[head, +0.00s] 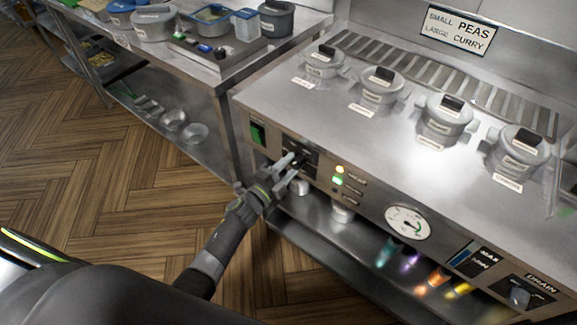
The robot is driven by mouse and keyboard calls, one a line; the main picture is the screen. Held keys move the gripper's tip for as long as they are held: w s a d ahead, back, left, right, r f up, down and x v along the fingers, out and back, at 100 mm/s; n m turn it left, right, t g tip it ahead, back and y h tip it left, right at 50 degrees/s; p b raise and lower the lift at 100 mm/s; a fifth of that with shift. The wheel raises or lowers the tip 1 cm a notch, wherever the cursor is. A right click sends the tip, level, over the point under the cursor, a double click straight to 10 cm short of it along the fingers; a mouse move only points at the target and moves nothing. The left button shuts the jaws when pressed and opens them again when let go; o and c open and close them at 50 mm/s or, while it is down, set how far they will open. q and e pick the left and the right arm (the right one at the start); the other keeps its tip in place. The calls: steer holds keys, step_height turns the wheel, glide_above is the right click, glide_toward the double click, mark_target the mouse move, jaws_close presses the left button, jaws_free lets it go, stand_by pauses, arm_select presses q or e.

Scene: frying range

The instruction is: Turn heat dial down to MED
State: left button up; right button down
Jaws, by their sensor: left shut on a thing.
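The frying range (375,195) stands at the right, with its control panel facing me. My left gripper (292,168) is at the left part of this panel. Its fingers are shut on a dark dial (301,160), which they partly cover. The dial's pointer and its markings are too small and hidden to read. Two small lights (338,175), yellow and green, glow just right of the dial. My right gripper is not in view.
A green switch (258,133) sits left of the dial. A round gauge (408,223) and a drain knob (519,297) are further right. Several lidded grey pots (379,86) are set in the range top. A steel table (226,70) stands behind left. The wooden floor is clear.

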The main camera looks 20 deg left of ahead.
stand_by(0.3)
arm_select(q)
steer(key=o, duration=1)
steer(key=shift+s, duration=0.1)
steer(key=b+v, duration=0.1)
steer(key=v, duration=1.6)
steer(key=shift+s, duration=0.1)
